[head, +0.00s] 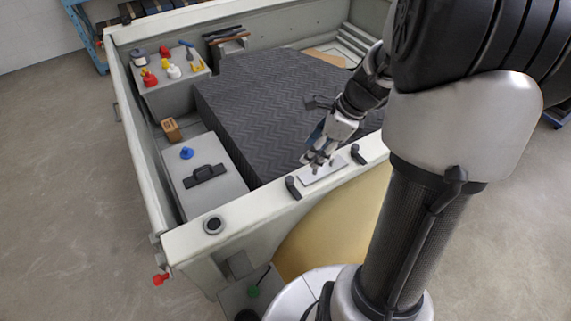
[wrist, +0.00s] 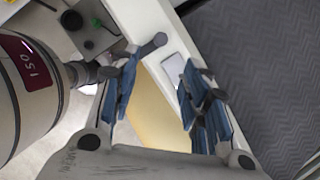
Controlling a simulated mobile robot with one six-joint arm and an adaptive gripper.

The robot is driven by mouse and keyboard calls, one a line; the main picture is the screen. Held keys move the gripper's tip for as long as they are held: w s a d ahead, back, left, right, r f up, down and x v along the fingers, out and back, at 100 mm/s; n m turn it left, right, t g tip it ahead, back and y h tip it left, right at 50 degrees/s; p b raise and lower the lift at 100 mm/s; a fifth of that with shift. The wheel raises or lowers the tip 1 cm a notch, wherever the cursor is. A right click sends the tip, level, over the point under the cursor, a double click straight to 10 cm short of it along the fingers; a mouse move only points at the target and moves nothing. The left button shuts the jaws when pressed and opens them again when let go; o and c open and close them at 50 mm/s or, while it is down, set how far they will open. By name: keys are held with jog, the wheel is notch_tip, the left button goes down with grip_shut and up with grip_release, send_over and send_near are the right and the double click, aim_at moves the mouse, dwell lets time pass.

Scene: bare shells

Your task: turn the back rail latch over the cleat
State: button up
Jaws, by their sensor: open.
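My gripper (head: 320,161) is open and empty, low over the near rail (head: 245,208). A pale flat plate (head: 322,174) lies on the rail under the fingertips. A black latch-like handle (head: 293,187) stands on the rail left of the plate, and a second one (head: 357,154) right of it. In the wrist view, my gripper's blue-padded fingers (wrist: 158,75) are spread apart. Beyond their tips a dark handle (wrist: 152,45) lies across the rail, with the plate (wrist: 178,68) beside it. I cannot tell which part is the cleat.
Inside the shell are a dark ribbed deck (head: 275,110), a grey box with a black handle (head: 206,178), a blue knob (head: 187,153) and a wooden block (head: 171,130). Small coloured items stand on a back-left shelf (head: 180,73). A tan curved panel (head: 320,235) lies below the rail.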

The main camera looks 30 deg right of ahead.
aim_at(290, 179)
jog(key=b+x, duration=0.2)
jog(key=x, duration=1.3)
jog(key=shift+d, duration=0.1)
jog(key=shift+c, duration=0.2)
grip_shut()
